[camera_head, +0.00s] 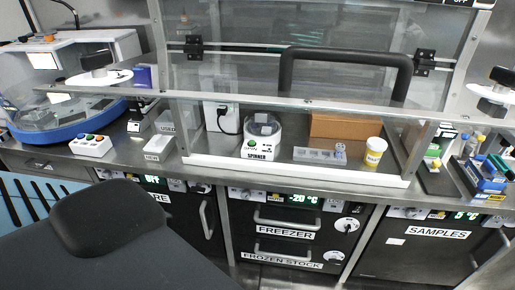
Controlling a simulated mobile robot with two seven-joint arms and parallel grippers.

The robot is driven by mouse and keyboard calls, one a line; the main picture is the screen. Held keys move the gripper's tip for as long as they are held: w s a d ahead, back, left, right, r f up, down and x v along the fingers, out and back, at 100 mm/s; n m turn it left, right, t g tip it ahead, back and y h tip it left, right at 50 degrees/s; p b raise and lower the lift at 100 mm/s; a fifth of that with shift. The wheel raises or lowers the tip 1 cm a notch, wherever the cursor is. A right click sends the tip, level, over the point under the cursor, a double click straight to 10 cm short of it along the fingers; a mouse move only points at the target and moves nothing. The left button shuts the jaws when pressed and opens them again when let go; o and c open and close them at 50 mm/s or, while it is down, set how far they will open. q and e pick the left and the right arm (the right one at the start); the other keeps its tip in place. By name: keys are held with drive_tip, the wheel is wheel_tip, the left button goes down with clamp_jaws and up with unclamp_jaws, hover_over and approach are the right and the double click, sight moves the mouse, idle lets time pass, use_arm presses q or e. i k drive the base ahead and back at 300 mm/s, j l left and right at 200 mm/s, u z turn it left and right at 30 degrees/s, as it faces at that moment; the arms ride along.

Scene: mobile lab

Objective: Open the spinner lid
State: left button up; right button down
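The spinner (262,143) is a small white device with a green button and a "SPINNER" label on its front. It stands upright on the bench inside the glass-fronted enclosure, left of the middle of the head view. Its lid (263,122) is on top, with a greyish see-through part, and looks closed, though it is small here. Neither of my grippers can be made out in the head view, so nothing of mine is seen touching the spinner.
The enclosure's glass front has a large black handle (345,58). Near the spinner are a grey rack (318,156), a yellow-labelled jar (375,151) and a brown box (345,127). A button box (91,145) stands left. Freezer drawers (290,222) lie below the bench.

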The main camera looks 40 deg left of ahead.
sight(261, 116)
drive_tip(key=k+j, duration=0.15)
drive_tip(key=k, duration=0.25)
drive_tip(key=u, duration=1.35)
